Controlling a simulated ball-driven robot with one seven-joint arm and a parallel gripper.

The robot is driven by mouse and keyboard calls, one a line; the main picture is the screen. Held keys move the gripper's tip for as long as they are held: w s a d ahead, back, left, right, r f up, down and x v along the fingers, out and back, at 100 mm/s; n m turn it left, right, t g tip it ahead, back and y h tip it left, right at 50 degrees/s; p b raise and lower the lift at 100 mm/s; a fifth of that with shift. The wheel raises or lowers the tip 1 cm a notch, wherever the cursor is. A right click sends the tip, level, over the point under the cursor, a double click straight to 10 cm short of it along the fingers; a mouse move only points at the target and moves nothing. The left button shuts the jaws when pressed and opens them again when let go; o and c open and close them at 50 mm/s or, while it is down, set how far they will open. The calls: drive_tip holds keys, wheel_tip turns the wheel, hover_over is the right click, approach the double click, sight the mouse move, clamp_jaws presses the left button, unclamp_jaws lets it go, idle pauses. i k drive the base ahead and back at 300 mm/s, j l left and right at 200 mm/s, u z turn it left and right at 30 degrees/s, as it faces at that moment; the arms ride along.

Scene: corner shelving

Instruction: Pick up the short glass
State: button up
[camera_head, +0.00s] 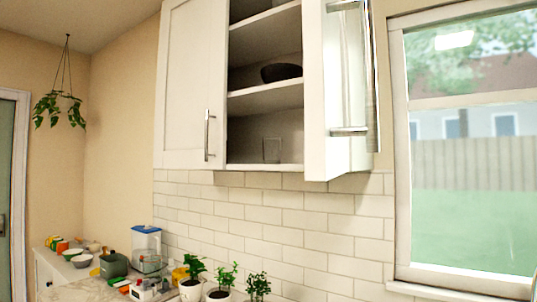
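A short clear glass (271,150) stands upright on the bottom shelf of a white wall cabinet (190,85). The cabinet's right door (322,90) is swung open, so the glass shows through the opening. The glass is faint against the grey back of the cabinet. My gripper is not in view.
A dark bowl (281,72) sits on the shelf above the glass. The left cabinet door is shut. Below, a counter holds potted plants (219,286), a green pot (113,265) and a blue-lidded container (146,241). A window (468,140) is at the right.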

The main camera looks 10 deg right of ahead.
sight(271, 145)
drive_tip(key=i+j, duration=0.15)
drive_tip(key=j, duration=0.15)
drive_tip(key=i+j, duration=0.15)
drive_tip(key=j, duration=0.2)
drive_tip(key=i+j, duration=0.15)
drive_tip(key=j, duration=0.15)
drive_tip(key=i+j, duration=0.15)
drive_tip(key=j, duration=0.2)
drive_tip(key=z, duration=0.05)
